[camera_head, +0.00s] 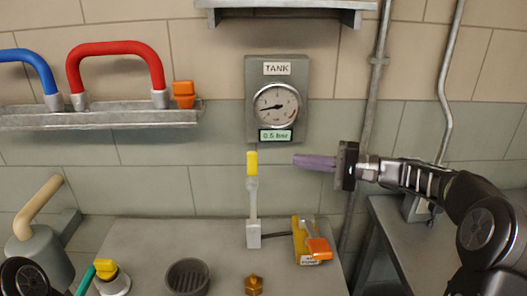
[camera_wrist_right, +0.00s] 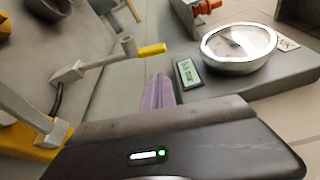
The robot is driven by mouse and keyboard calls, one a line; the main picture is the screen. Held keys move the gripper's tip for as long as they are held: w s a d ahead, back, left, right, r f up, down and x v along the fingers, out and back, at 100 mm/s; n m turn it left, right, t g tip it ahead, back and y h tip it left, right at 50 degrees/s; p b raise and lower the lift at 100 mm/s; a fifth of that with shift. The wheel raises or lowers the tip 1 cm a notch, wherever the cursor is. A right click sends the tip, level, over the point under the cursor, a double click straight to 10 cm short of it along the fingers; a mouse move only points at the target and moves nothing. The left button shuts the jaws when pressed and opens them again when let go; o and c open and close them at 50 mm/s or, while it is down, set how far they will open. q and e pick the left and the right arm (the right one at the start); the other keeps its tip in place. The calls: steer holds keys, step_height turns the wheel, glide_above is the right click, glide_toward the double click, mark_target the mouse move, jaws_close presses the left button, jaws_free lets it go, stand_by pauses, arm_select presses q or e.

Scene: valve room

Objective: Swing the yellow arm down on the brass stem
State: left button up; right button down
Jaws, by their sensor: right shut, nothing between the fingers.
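The yellow arm (camera_head: 252,163) stands upright at the middle of the bench, a pale lever with a yellow tip on a small light base. In the right wrist view its yellow tip (camera_wrist_right: 152,49) shows just beyond my fingers. The brass stem (camera_head: 254,285) is a small brass fitting near the front of the bench, apart from the lever. My right gripper (camera_head: 300,162) is shut and empty, its purple fingers pointing left. They are at about the yellow tip's height in the picture, with a gap to its right. My left gripper is not clearly visible.
The tank gauge box (camera_head: 250,124) is on the wall behind. A yellow and orange block (camera_head: 302,240) stands right of the lever base. A dark cup (camera_head: 187,277) is left of the brass stem. A yellow-topped fitting (camera_head: 106,268) and grey canister (camera_head: 40,256) are left.

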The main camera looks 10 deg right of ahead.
steer(key=shift+s, duration=0.1)
steer(key=shift+a, duration=0.1)
steer(key=p+x, duration=0.2)
steer(key=x, duration=0.8)
steer(key=shift+f, duration=0.1)
